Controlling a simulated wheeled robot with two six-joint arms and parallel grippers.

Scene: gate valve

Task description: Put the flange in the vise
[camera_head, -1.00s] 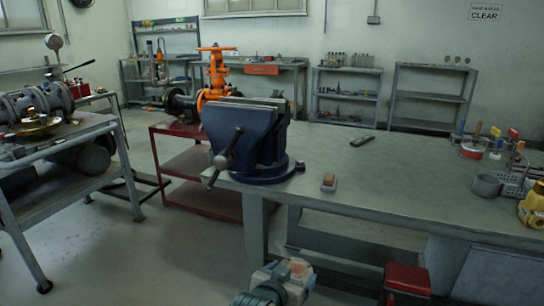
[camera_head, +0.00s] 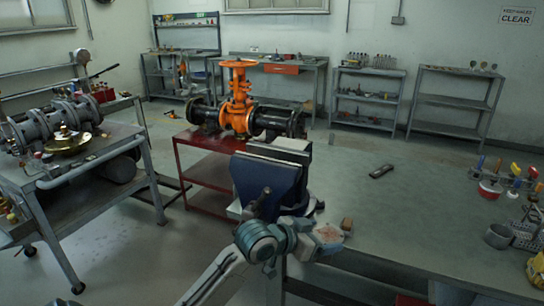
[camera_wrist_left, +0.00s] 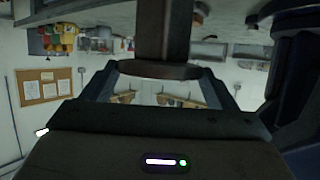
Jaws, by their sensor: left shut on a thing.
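The blue vise (camera_head: 270,180) stands at the left end of the workbench, with pale jaw tops and a dark handle. How wide its jaws are apart is unclear. My left gripper (camera_head: 322,237) is in front of the vise, low at the bench's front edge. It is shut on a brownish piece (camera_head: 329,233), which I take as the flange. In the left wrist view, a dark stem with a round collar (camera_wrist_left: 160,69) sits between the fingers, and part of the dark blue vise (camera_wrist_left: 300,75) is at the right. The flange is apart from the jaws. My right gripper is out of view.
A dark flat tool (camera_head: 381,171) lies farther back. A red cart (camera_head: 205,173) carries the orange valve (camera_head: 239,97) behind the vise. Tools and a grey cup (camera_head: 498,236) are at the right.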

